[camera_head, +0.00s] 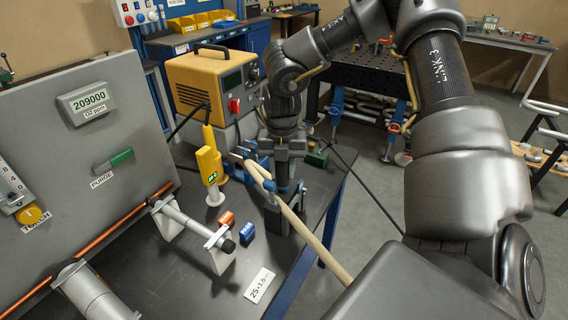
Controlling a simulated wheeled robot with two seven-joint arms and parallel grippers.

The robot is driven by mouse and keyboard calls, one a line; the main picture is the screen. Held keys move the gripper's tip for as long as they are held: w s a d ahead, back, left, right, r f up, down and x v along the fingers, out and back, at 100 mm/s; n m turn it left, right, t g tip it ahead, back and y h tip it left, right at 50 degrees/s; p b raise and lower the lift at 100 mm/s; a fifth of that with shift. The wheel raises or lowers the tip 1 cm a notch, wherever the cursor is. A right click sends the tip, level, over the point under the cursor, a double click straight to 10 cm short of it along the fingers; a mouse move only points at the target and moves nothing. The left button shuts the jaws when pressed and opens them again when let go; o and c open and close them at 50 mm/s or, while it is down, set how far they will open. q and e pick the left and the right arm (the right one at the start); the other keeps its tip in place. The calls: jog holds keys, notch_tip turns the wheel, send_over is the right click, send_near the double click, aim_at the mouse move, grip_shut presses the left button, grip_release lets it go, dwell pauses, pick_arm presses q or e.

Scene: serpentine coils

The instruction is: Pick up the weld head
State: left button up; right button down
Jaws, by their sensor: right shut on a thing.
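The weld head (262,172) shows in the head view as a blue and grey clamp-like piece with a tan hose running from it down to the right. Its dark lower part stands upright at a dark block on the bench, near the right edge. My right gripper (283,170) points down over it and is shut on it. The gripper and hose hide part of the weld head, and I cannot tell whether it is clear of the block. My left gripper is not in view.
A yellow tool (209,167) stands close left of the weld head. A yellow power unit (212,86) is behind. A grey panel (85,150) stands at left.

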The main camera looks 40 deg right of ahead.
jog(key=shift+w+r, duration=0.1)
jog(key=shift+r, duration=0.2)
notch_tip(320, 180, up, 10)
jog(key=b, duration=0.2)
jog(key=shift+f+b, duration=0.2)
jog(key=shift+b, duration=0.15)
